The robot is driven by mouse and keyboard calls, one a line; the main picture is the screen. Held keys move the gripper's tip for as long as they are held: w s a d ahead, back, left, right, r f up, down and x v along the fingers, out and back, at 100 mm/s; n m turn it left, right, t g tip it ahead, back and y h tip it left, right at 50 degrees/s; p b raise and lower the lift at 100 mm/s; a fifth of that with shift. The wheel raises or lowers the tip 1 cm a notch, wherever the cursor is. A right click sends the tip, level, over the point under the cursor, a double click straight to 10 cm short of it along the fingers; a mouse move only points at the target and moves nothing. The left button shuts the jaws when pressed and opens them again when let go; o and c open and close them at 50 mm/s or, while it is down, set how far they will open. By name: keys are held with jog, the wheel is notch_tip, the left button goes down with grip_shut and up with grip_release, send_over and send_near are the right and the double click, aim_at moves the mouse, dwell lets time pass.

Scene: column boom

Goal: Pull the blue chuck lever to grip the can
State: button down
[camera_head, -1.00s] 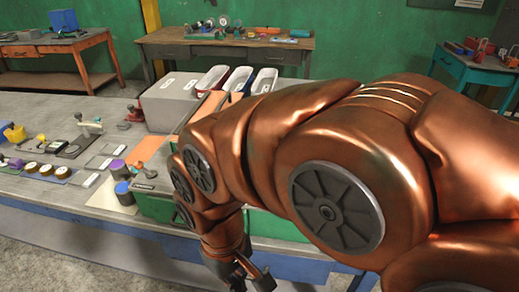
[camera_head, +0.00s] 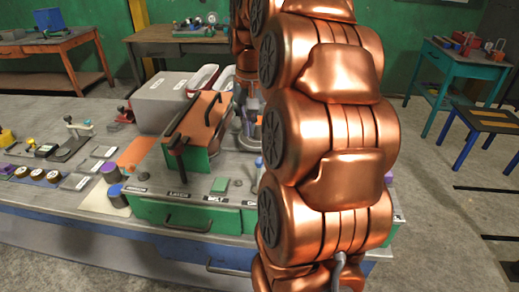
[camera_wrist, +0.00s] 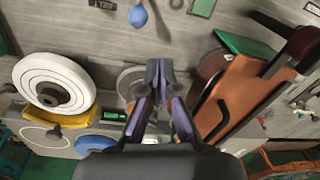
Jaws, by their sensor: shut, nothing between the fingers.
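In the wrist view my gripper (camera_wrist: 158,70) is shut and empty, pointing over the grey bench top. A blue rounded knob on a thin stem (camera_wrist: 138,16), probably the chuck lever, lies beyond the fingertips, up and slightly left, apart from them. In the head view a small blue tip (camera_head: 259,162) shows at the left edge of my arm, perhaps the same lever. A grey round part (camera_wrist: 130,80) sits just left of my fingers, partly covered by them; I cannot tell whether it is the can or the chuck. My gripper is not clearly visible in the head view.
An orange-topped green box with a dark handle (camera_head: 198,125) stands left of my arm; its orange panel (camera_wrist: 238,90) is close right of my gripper. A white round disc (camera_wrist: 50,82) is at left. A grey box (camera_head: 165,103) and trays stand behind. The floor at right is partly clear.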

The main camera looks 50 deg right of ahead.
aim_at(259, 174)
jog(key=shift+m, duration=0.6)
jog(key=d, duration=0.2)
jog(key=d+r, duration=0.1)
jog(key=d, duration=0.1)
jog(key=shift+d, duration=0.2)
jog(key=f+p, duration=0.1)
jog(key=f, duration=0.2)
jog(key=f+p, duration=0.1)
jog(key=f, duration=0.2)
jog(key=f+p, duration=0.1)
jog(key=f, duration=0.2)
jog(key=shift+w+a+f, duration=0.15)
jog(key=shift+w+f, duration=0.1)
jog(key=shift+f, duration=0.15)
jog(key=shift+s+a+r+p, duration=0.5)
jog(key=shift+s+a+p, duration=0.3)
jog(key=shift+s+a, duration=0.45)
jog(key=shift+s, duration=0.05)
